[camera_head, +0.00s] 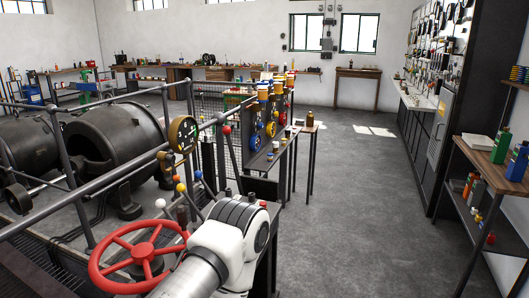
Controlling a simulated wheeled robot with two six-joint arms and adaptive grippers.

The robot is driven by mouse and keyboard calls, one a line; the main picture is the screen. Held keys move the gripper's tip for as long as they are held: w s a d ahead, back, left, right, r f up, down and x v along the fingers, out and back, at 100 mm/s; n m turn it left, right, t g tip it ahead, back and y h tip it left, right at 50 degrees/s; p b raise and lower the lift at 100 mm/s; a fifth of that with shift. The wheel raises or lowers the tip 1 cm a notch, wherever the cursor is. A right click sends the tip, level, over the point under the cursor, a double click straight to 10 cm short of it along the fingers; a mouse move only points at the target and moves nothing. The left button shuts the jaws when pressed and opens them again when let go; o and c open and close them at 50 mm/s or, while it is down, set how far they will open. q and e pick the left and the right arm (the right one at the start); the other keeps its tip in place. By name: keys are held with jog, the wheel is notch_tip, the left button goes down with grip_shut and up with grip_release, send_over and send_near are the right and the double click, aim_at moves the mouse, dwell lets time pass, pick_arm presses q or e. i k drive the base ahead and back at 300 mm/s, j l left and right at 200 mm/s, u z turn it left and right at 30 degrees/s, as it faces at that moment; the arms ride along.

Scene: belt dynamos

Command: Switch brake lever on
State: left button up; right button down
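Several ball-topped levers stand at the end of the machine platform: a tall lever with a red knob (227,130), a blue-knobbed lever (198,175), an orange-knobbed lever (181,187) and a white-knobbed lever (160,203). I cannot tell which is the brake lever, nor its on position. A red handwheel (138,256) is in front of them. One white arm of mine rises from the bottom, right of the handwheel, and hides part of the lever bases. No gripper fingers show clearly, and the other arm is out of view.
Dark dynamos (115,145) sit behind a pipe railing (70,150) at left. A round gauge (183,134) is beside the tall lever. A narrow bench (263,160) stands beyond. A shelf (490,165) is at right. The middle floor (350,210) is clear.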

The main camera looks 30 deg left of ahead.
aim_at(226, 130)
jog(key=i+l+u, duration=0.1)
jog(key=i, duration=0.4)
jog(key=i+l, duration=0.35)
jog(key=i, duration=0.15)
jog(key=i+l+u, duration=0.15)
jog(key=i+l, duration=0.15)
jog(key=i, duration=0.2)
jog(key=i+u, duration=0.45)
jog(key=i+l+u, duration=0.2)
jog(key=u, duration=0.25)
jog(key=i+l+u, duration=0.3)
jog(key=u, duration=0.2)
jog(key=i+l+u, duration=0.45)
jog(key=l+u, duration=0.45)
jog(key=i+l+u, duration=0.15)
jog(key=l+u, duration=0.25)
jog(key=i+l+u, duration=0.1)
jog(key=l+u, duration=0.3)
jog(key=l, duration=0.15)
jog(key=l+u, duration=0.45)
